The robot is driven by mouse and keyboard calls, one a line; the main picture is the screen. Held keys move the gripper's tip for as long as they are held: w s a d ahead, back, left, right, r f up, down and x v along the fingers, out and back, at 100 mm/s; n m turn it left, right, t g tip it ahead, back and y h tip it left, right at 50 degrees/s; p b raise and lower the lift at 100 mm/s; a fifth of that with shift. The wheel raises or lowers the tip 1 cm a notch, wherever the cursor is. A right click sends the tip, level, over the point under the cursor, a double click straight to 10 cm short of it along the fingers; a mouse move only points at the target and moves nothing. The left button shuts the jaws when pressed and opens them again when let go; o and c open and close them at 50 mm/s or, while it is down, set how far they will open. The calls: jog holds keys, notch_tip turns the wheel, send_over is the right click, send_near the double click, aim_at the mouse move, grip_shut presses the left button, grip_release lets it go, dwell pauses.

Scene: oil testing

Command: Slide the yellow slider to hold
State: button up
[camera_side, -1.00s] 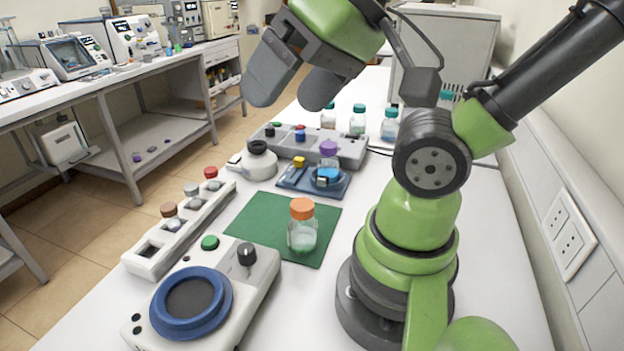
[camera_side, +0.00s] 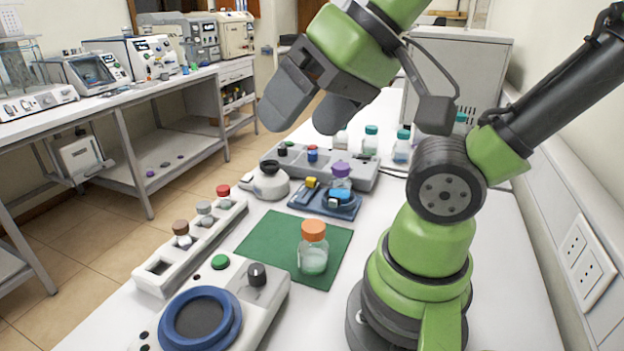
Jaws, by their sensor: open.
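The yellow slider (camera_side: 312,183) is a small yellow block on the left part of a dark blue device (camera_side: 328,210) in the middle of the table. A purple-capped bottle (camera_side: 342,177) stands upright at this device, behind a bright blue part (camera_side: 340,196). My gripper (camera_side: 302,116) is open and empty. It hangs in the air, showing above and behind the device in the picture, and touches nothing. Any marking for the hold position is too small to read.
An orange-capped bottle (camera_side: 313,254) stands on a green mat (camera_side: 270,238). A white rack (camera_side: 166,276) with capped vials is at left, and a stirrer with a blue ring (camera_side: 240,318) in front. A grey control box (camera_side: 360,176) and several teal-capped bottles (camera_side: 402,150) stand behind.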

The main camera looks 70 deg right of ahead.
jog(key=c, duration=0.3)
jog(key=shift+w+d+r, duration=0.15)
jog(key=shift+w, duration=0.2)
jog(key=shift+c, duration=1.4)
jog(key=w+d+m+g+h, duration=0.2)
jog(key=w+d+m, duration=0.15)
jog(key=w, duration=0.25)
jog(key=m+g, duration=0.5)
jog(key=m, duration=0.6)
send_over(311, 179)
notch_tip(311, 179, down, 18)
jog(key=f, duration=0.1)
jog(key=shift+n, duration=0.25)
notch_tip(311, 179, down, 10)
jog(key=shift+r, duration=0.25)
